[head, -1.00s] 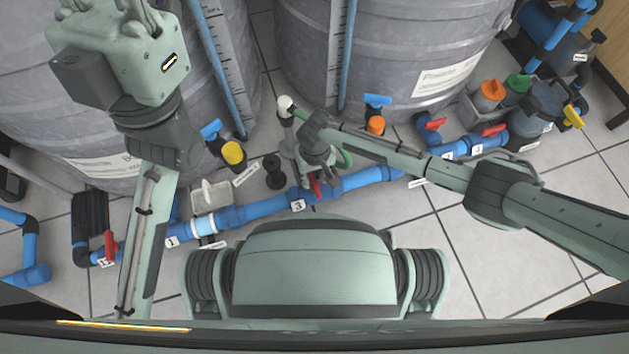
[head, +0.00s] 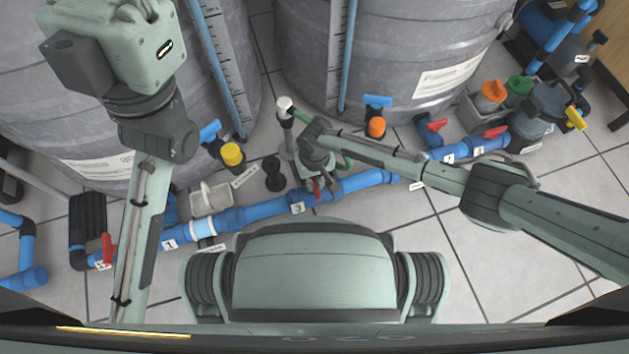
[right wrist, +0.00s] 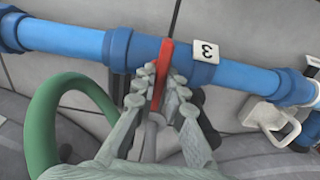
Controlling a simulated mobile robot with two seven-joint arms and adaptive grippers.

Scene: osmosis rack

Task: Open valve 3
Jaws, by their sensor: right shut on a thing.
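Valve 3 has a red handle, which shows in the right wrist view (right wrist: 163,72) beside the white label "3" (right wrist: 207,51). The label also shows in the head view (head: 297,208) on the blue pipe. My right gripper (right wrist: 163,88) has its two fingers on either side of the red handle and is shut on it. The handle stands crosswise to the pipe. In the head view the right gripper (head: 318,184) is above the pipe, and its wrist partly hides the handle. My left arm comes in at the left; its gripper is not clearly visible.
Large grey tanks (head: 390,50) stand behind the blue pipe (head: 360,181). A green hose (right wrist: 45,125) curves beside the gripper. Other red handles (head: 495,132) are at the right. Tiled floor is open in front.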

